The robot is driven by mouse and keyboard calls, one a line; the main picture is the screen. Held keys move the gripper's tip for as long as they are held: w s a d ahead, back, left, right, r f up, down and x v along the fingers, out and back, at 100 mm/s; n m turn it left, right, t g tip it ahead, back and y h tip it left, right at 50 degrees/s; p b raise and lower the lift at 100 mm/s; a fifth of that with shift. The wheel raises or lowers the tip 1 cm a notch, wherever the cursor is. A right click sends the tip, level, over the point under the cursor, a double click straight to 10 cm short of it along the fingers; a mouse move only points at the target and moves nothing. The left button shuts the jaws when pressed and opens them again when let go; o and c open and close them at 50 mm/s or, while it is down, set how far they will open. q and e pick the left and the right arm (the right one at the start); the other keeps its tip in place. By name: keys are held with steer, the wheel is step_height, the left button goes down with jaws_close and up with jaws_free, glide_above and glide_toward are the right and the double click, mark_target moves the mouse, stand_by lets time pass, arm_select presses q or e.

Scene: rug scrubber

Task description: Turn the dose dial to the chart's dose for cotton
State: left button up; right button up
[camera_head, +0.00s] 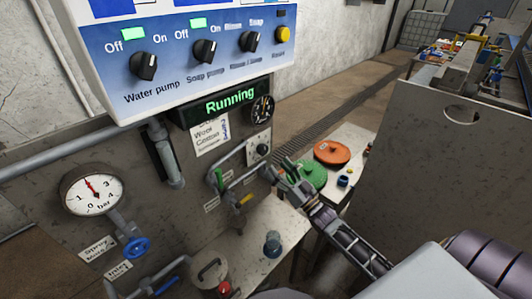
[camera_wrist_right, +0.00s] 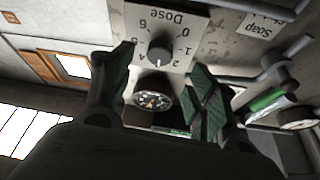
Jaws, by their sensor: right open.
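The dose dial (camera_head: 262,150) is a dark round knob on a white plate, on the grey panel below the Running display. In the right wrist view the dial (camera_wrist_right: 160,50) appears upside down with numbers around it. A pale mark shows at the knob's lower picture edge; I cannot read its setting surely. The chart (camera_head: 209,137) is a white label listing wool and cotton; its dose figures are too small to read. My right gripper (camera_head: 280,174) is open just in front of the dial, its fingers (camera_wrist_right: 160,60) on either side in the wrist view. Contact is unclear. My left gripper is out of view.
A black round gauge (camera_head: 262,109) is above the dial. Pipes with a green-handled valve (camera_head: 218,178) run close to its left. Green (camera_head: 312,174) and orange (camera_head: 332,152) discs lie on a bench to the right. A control box (camera_head: 190,45) overhangs above.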

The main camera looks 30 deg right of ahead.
mark_target(265, 152)
steer(key=shift+p+x, duration=0.7)
steer(key=shift+x, duration=3.3)
steer(key=c, duration=1)
steer(key=shift+n, duration=0.3)
steer(key=shift+n+y+b, duration=0.3)
steer(key=shift+n+y, duration=0.2)
steer(key=shift+n, duration=0.2)
steer(key=shift+n+g+y, duration=0.5)
steer(key=shift+n+y, duration=0.3)
steer(key=shift+n, duration=0.5)
